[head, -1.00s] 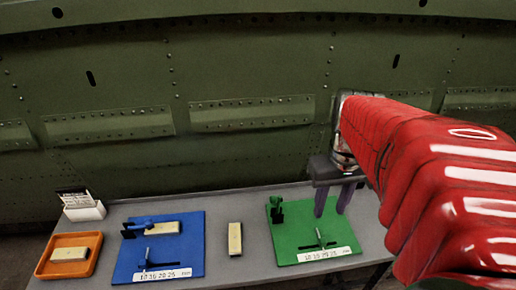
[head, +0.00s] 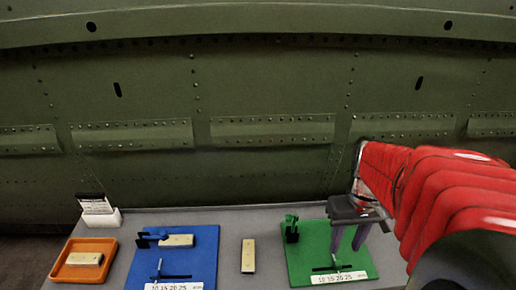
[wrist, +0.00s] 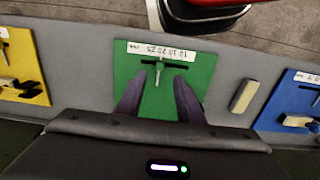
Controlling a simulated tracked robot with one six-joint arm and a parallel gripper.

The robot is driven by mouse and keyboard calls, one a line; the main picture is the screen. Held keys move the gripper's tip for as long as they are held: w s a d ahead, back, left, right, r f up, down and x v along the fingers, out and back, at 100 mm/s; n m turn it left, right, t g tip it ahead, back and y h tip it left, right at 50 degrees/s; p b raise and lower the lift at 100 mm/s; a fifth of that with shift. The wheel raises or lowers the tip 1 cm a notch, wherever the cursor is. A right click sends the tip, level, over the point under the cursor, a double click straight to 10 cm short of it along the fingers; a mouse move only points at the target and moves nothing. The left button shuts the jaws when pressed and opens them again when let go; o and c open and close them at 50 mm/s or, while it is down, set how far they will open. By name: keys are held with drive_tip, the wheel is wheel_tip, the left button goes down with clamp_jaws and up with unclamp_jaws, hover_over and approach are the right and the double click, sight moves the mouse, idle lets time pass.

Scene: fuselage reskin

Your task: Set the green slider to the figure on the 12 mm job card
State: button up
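The green board (head: 300,262) lies on the table, with a slot, an upright slider handle (head: 334,261) and a white number strip (head: 341,277) reading 10 15 20 25. The slider also shows in the wrist view (wrist: 159,70), near the middle of its slot. My gripper (head: 346,250) is above the green board, behind the slider. In the wrist view its fingers (wrist: 158,88) are apart, one on each side of the slider's line, with nothing between them. A white job card (head: 95,203) stands in a holder at the left; its writing is too small to read.
A blue board (head: 205,262) with its own slider and a pale block stands left of the green one. A loose pale block (head: 248,256) lies between them. An orange tray (head: 61,271) holds another block. A yellow board (wrist: 28,62) shows in the wrist view. A green riveted fuselage wall rises behind.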

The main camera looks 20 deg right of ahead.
sight(339, 263)
wheel_tip(339, 263, down, 8)
drive_tip(key=shift+f, duration=0.2)
drive_tip(key=shift+c, duration=0.6)
clamp_jaws()
